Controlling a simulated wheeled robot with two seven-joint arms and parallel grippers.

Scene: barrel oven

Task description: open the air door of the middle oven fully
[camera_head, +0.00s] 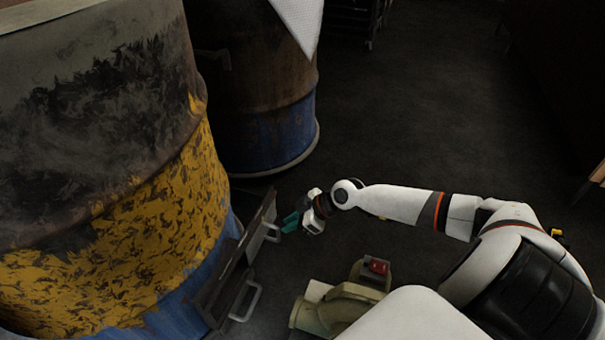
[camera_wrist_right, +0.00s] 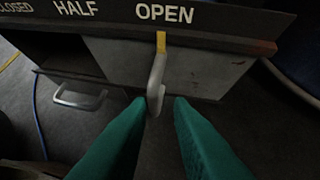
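The middle oven (camera_head: 150,235) is a barrel with worn yellow paint and a blue lower band, at left in the head view. The air door (camera_wrist_right: 205,68) is a grey plate at its base, under a dark strip (camera_wrist_right: 225,20) lettered CLOSED, HALF and OPEN. The door's pale handle (camera_wrist_right: 156,82) also shows in the head view (camera_head: 273,233). A yellow mark (camera_wrist_right: 161,42) at its top stands under the word OPEN. My right gripper (camera_wrist_right: 159,100) is open, its teal fingers spread either side of the handle's lower end with gaps showing. My left gripper is out of view.
A second handle (camera_wrist_right: 80,100) is on the left of the same front. A beige blower (camera_head: 340,305) with a red switch stands on the floor near my right arm. Another barrel (camera_head: 265,125) stands behind. The floor to the right is clear.

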